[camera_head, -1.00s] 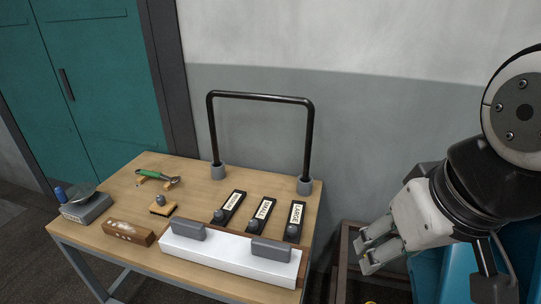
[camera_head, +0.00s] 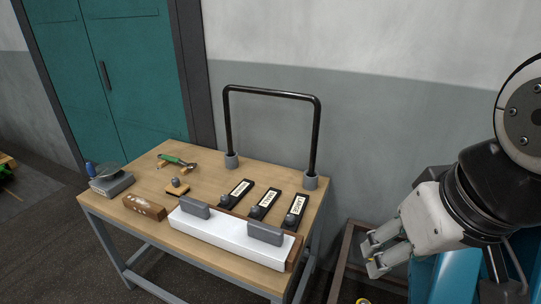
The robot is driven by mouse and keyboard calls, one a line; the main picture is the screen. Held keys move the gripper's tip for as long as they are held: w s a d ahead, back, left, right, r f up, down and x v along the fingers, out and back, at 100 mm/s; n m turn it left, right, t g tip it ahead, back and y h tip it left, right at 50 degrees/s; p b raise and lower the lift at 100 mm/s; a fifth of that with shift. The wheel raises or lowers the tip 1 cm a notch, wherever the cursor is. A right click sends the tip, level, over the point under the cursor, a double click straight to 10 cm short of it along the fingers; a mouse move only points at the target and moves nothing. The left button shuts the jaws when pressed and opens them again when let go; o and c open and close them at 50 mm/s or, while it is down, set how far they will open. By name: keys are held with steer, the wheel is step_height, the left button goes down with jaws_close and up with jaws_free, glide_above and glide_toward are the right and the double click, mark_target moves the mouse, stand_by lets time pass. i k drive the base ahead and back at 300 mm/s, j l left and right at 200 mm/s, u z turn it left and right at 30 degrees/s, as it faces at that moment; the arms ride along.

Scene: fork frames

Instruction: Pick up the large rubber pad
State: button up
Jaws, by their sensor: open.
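Three black strips with white labels and grey knobs lie side by side on the wooden table (camera_head: 215,170). The rightmost strip (camera_head: 296,210) has a label that seems to read LARGE, and looks like the large rubber pad. The middle strip (camera_head: 264,204) seems to read SMALL; the left strip (camera_head: 237,193) has a label too small to read for sure. My gripper (camera_head: 372,256) is open and empty, right of the table and apart from the strips.
A white block (camera_head: 225,238) with two grey blocks (camera_head: 195,209) (camera_head: 264,233) lies along the table's front edge, before the strips. A black bar frame (camera_head: 270,95) stands behind them. A brown block (camera_head: 143,207), a green-handled tool (camera_head: 176,161) and a scale (camera_head: 111,182) sit left.

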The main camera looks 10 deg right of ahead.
mark_target(292, 219)
steer(key=i+j+z, duration=0.25)
steer(key=j, duration=0.25)
steer(key=i+j+z, duration=0.25)
steer(key=j, duration=0.3)
steer(key=j+z, duration=0.25)
steer(key=j, duration=0.3)
steer(key=j+z, duration=0.25)
steer(key=j, duration=0.35)
steer(key=i, duration=0.05)
